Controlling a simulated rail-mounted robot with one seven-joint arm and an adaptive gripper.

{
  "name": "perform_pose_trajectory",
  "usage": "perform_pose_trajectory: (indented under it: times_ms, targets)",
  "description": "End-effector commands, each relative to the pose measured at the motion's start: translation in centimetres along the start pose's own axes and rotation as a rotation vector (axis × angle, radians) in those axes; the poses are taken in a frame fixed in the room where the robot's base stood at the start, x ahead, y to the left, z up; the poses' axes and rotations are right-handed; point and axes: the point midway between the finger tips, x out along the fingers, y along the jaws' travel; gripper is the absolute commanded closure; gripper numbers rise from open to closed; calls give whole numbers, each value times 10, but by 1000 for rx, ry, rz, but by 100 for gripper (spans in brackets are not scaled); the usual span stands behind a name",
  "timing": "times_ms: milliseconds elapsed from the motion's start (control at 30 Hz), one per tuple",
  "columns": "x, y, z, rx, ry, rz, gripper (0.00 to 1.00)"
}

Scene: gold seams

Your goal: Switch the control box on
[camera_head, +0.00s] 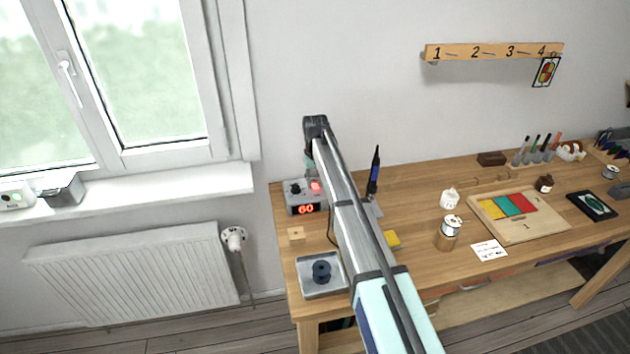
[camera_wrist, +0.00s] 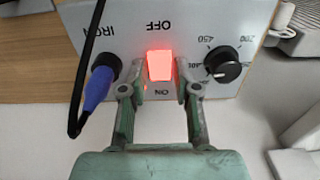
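The grey control box (camera_head: 294,209) stands at the left end of the workbench. Its red display reads 60 in the head view. The wrist view shows the box face (camera_wrist: 207,22) upside down, with a glowing red switch (camera_wrist: 160,66) between the OFF and ON labels. A black knob (camera_wrist: 223,66) with a temperature scale is to its right, and a blue plug (camera_wrist: 99,88) sits in the IRON socket to its left. My gripper (camera_wrist: 157,88) is open and empty, its two fingers either side of the switch; contact cannot be told. The gripper also shows partly in the head view (camera_head: 309,166).
A black cable (camera_wrist: 82,75) runs from the plug past the gripper's left. A soldering iron (camera_head: 374,172) stands beyond my arm. The window and radiator (camera_head: 130,275) are left.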

Motion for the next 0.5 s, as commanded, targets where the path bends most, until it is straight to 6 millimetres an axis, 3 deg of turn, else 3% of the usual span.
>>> perform_pose_trajectory:
  times_ms: [333, 500]
  targets:
    - [-1, 0, 0, 0, 2, 0, 50]
    - [-12, 0, -1, 0, 3, 0, 50]
